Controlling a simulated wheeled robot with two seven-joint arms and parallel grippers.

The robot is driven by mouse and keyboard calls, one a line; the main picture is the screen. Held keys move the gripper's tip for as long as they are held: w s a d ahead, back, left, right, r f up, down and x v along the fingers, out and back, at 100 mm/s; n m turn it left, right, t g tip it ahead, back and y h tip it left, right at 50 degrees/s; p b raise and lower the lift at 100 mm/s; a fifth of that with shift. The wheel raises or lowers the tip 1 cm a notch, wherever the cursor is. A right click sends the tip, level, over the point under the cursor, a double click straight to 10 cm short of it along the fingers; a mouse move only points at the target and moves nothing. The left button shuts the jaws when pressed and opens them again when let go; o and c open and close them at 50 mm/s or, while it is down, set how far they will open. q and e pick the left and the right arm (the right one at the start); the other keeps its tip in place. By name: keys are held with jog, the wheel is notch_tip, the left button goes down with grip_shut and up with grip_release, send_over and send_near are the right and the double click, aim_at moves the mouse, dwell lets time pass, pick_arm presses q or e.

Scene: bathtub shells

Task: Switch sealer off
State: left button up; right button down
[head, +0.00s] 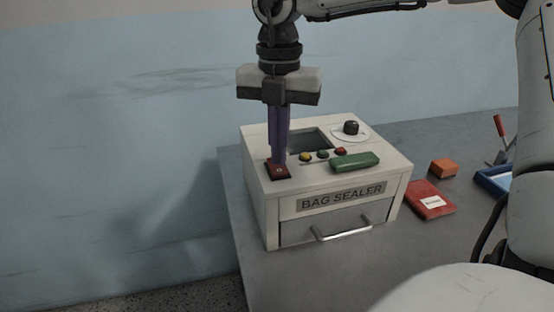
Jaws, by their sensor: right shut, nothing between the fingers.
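The bag sealer (262,205) is a white box on the left part of a grey table. Its front carries the label "BAG SEALER" and a drawer with a metal handle. A dark red switch (285,174) with a small light mark sits on the left of its top. My right gripper (279,163) points straight down, shut and empty, with its purple fingertips at the switch. The fingers hide part of the switch, and I cannot tell whether they touch it or which way it is set. My left gripper is not in view.
The sealer's top also holds a green bar (355,162), a black knob (351,128) and small coloured buttons (323,154). To the right lie a red packet (429,200), an orange block (443,168) and a blue tray (492,181). A wall stands behind.

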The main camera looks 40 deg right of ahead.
aim_at(279, 169)
notch_tip(279, 169, up, 6)
jog(key=p, duration=0.3)
jog(key=shift+f, duration=0.1)
jog(key=shift+f, duration=0.1)
dwell(0.5)
